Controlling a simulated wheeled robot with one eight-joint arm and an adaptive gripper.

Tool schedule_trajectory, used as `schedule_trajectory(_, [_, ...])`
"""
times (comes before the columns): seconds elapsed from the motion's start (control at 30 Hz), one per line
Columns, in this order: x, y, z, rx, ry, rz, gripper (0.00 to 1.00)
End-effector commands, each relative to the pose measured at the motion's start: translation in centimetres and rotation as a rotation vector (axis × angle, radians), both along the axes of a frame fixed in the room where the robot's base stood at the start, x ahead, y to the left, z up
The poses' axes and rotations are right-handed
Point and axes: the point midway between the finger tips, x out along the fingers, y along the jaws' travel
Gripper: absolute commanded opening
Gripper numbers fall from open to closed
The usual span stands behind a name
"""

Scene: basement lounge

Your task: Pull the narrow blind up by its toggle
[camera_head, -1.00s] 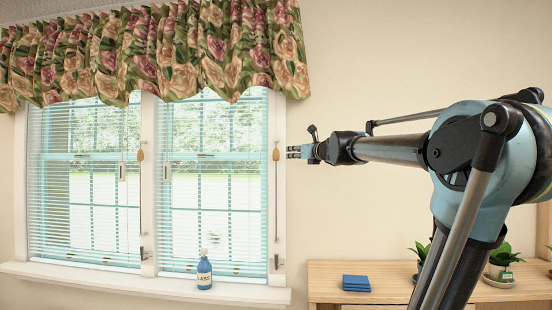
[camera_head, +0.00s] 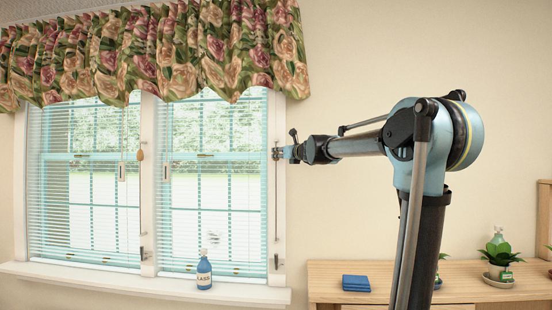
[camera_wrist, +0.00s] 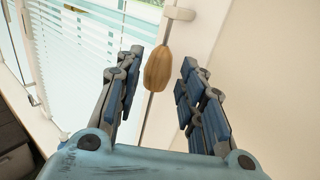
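Two lowered white slatted blinds hang side by side, the left-hand blind (camera_head: 85,190) and the right-hand blind (camera_head: 210,190); I cannot tell clearly which is narrower. A wooden toggle (camera_head: 140,155) hangs on a cord between them. My gripper (camera_head: 279,153) is at the right edge of the window and hides the right-hand toggle in the head view. In the wrist view that tan oval toggle (camera_wrist: 163,66) hangs on its cord between my two spread fingers, with a gap on each side. My gripper is open and holds nothing.
A blue labelled bottle (camera_head: 204,273) stands on the white sill (camera_head: 150,285). A floral valance (camera_head: 150,50) hangs above. At right, a wooden cabinet (camera_head: 325,270) carries a blue folded cloth (camera_head: 356,283) and plants (camera_head: 497,255). The wall right of the window is bare.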

Motion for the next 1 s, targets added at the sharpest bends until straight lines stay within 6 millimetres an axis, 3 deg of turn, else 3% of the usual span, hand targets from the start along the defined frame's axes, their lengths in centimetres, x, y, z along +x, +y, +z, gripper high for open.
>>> schedule_trajectory(0.3, [3.1,1.9,0.0,0.000,0.000,-0.001,0.36])
schedule_trajectory(0.77, [3.9,2.4,0.0,0.000,0.000,-0.001,0.36])
schedule_trajectory(0.93, [3.9,2.4,0.0,0.000,0.000,-0.001,0.02])
schedule_trajectory(1.0, [3.9,2.4,0.0,0.000,0.000,-0.001,0.00])
